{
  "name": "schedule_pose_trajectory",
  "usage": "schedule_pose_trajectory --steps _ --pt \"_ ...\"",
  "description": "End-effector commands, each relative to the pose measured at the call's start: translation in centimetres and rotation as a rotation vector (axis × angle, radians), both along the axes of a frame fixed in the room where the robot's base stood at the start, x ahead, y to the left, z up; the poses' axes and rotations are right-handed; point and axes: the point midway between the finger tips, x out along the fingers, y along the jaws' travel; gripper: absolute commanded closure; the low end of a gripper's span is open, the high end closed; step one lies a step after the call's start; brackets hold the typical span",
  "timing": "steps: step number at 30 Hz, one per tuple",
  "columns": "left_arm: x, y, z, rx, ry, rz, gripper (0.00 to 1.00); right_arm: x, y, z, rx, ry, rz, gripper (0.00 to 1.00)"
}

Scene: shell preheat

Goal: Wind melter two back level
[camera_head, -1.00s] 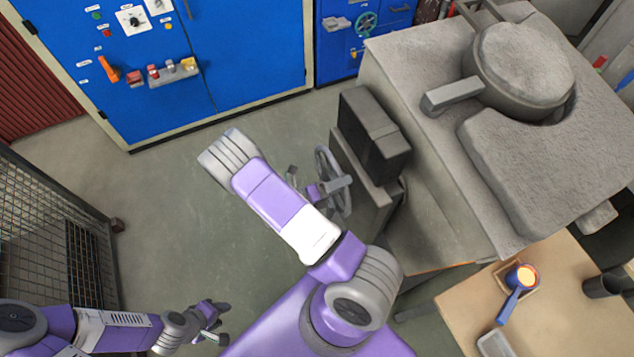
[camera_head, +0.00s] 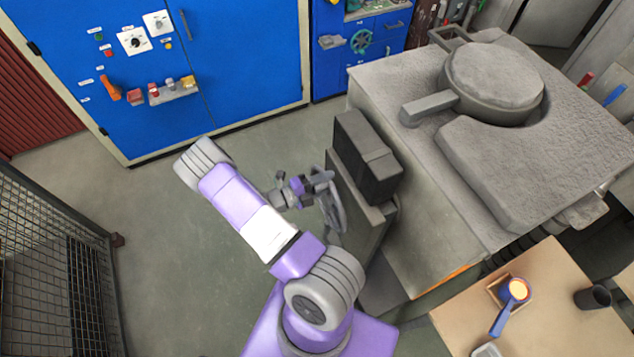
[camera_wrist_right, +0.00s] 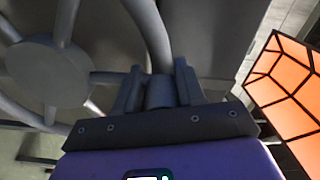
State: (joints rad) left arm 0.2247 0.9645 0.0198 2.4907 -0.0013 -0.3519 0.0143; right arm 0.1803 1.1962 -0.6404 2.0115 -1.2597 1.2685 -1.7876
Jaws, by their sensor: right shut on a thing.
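A grey melter (camera_head: 435,165) with a round lidded pot on top (camera_head: 495,80) stands at the right in the head view. A grey handwheel (camera_head: 334,212) is on its left side, below a dark box. My right gripper (camera_head: 322,179) is at the upper part of the wheel rim, partly covering it. In the right wrist view, the wheel's hub (camera_wrist_right: 48,72) and spokes show at the left. My right gripper (camera_wrist_right: 160,88) is shut on a short round handle at the rim. Whether the melter is level cannot be told. My left gripper is not in view.
The dark box (camera_head: 366,155) juts out close above the wheel. A blue cabinet (camera_head: 240,60) stands at the back, and a mesh fence (camera_head: 55,250) at the left. Floor left of my arm is clear.

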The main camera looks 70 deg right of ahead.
Motion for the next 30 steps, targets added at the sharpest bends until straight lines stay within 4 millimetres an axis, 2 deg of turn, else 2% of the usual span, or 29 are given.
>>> schedule_pose_trajectory --steps 1,13,14,17,18,26,30 --pt "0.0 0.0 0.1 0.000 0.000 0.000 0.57 -0.3 -0.2 0.5 -0.003 0.020 -0.007 1.00" --pt "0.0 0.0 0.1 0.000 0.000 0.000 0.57 -0.3 -0.4 0.5 0.000 0.025 -0.006 1.00" --pt "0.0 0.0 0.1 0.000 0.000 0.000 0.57 -0.3 -0.4 0.5 0.000 0.025 -0.006 0.60" --pt "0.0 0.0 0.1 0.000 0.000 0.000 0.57 -0.3 -0.4 0.5 0.001 0.022 -0.005 0.44" --pt "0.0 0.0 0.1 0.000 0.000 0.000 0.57 -0.2 -0.4 0.4 0.001 0.021 -0.006 0.42" --pt "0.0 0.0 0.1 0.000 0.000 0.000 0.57 -0.1 -0.2 0.2 0.004 0.016 -0.004 0.42" --pt "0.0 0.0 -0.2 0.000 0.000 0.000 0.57 0.8 0.7 0.1 0.005 0.013 -0.002 0.42"
